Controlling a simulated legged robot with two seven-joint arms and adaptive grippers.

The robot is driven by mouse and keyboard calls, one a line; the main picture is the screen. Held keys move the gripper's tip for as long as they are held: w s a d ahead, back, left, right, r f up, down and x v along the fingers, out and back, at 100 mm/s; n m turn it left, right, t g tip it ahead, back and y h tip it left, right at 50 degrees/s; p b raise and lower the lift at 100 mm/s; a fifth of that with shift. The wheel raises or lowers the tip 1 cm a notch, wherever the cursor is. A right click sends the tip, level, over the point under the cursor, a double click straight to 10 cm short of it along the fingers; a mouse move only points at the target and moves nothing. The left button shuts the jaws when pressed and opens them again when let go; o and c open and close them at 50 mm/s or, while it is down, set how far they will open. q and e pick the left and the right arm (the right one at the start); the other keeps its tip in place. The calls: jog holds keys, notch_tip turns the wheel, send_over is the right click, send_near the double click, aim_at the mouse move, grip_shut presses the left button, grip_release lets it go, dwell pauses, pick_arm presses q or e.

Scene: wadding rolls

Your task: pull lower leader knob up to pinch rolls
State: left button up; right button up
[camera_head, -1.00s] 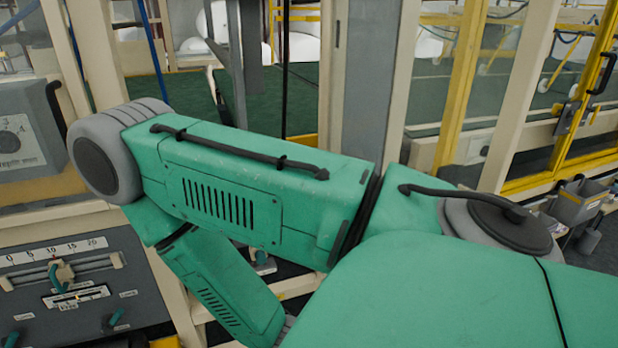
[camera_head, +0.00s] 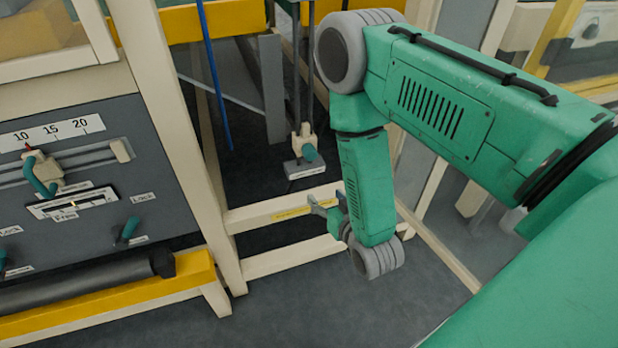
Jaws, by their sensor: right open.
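A teal knob (camera_head: 310,152) sits on a cream block on a pair of dark upright rods, inside the open frame left of my arm. A grey base with a white label plate, too small to read, lies just below it. I take it for the lower leader knob. My right gripper (camera_head: 325,206) is small in view, below the knob and slightly to its right, by the cream lower rail. It is open, empty and apart from the knob. My green right arm hides part of it and the area behind. My left gripper is out of view.
Cream posts and lower rails (camera_head: 290,262) frame the opening around the knob. At left, a grey panel (camera_head: 170,190) carries a scale, a slider and teal knobs. A dark roller (camera_head: 90,284) and yellow beam (camera_head: 120,291) lie below it. Grey floor is open in front.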

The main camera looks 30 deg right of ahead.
aim_at(312, 158)
jog(key=w+d+t+b, duration=0.1)
jog(key=w+b, duration=0.1)
jog(key=w, duration=0.3)
jog(key=w+d+t+h+b, duration=0.1)
jog(key=w+d+b, duration=0.1)
jog(key=w, duration=0.3)
jog(key=w+d+m+t+b, duration=0.1)
jog(key=w+d+b, duration=0.1)
jog(key=w, duration=0.3)
jog(key=shift+w+d+f+b, duration=0.3)
jog(key=shift+w+b, duration=0.1)
jog(key=shift+b, duration=0.45)
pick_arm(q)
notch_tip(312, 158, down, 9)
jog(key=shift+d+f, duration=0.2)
pick_arm(e)
jog(key=shift+a, duration=0.1)
